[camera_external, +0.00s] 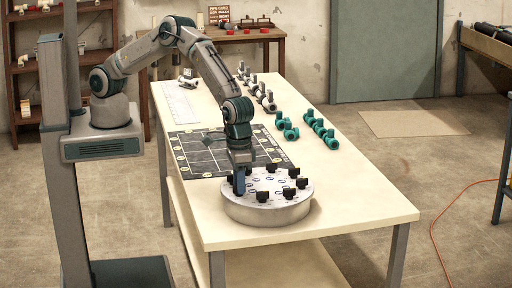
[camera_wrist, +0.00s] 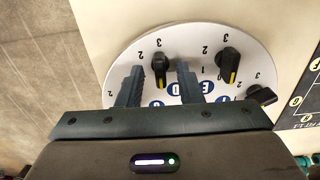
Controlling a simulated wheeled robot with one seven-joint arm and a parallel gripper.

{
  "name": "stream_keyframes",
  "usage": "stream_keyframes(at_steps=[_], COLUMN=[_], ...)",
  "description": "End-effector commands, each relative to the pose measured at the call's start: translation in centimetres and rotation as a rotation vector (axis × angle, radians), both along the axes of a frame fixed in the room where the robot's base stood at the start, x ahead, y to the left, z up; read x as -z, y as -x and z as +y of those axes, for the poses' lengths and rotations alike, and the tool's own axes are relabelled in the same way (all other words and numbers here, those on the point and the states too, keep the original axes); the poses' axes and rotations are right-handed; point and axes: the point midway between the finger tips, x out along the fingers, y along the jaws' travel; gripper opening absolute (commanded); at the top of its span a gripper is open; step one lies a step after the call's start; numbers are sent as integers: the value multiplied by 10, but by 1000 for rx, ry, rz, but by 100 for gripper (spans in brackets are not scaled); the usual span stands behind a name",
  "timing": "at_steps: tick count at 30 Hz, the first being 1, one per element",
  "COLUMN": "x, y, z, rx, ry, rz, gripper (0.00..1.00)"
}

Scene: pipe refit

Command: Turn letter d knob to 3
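A round pale dial plate (camera_external: 268,213) with several black knobs stands on the table; it also shows in the wrist view (camera_wrist: 115,70). My gripper (camera_external: 239,182) points down at the plate's left side. In the wrist view my gripper (camera_wrist: 160,68) is open, with one finger on each side of a black knob (camera_wrist: 159,63) and a small gap visible on both sides. That knob's yellow mark points toward the plate's middle. Numbers 3 and 2 show around it.
In the wrist view, a second knob (camera_wrist: 230,64) and a third knob (camera_wrist: 261,95) sit to the right; an E label (camera_wrist: 207,87) shows between. A dark marked mat (camera_external: 200,150) lies behind the plate. Teal fittings (camera_external: 320,130) stand farther back. The table's front right (camera_external: 365,205) is clear.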

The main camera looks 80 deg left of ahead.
Motion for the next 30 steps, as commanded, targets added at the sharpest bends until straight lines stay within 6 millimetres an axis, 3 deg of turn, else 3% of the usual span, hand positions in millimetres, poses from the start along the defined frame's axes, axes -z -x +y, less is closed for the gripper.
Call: stream_keyframes(at_steps=[10,14,30], x=[5,5,7], y=[0,0,0], z=[0,0,0], rx=[0,0,100], ry=[0,0,2], rz=[0,0,0], gripper=[33,0,0])
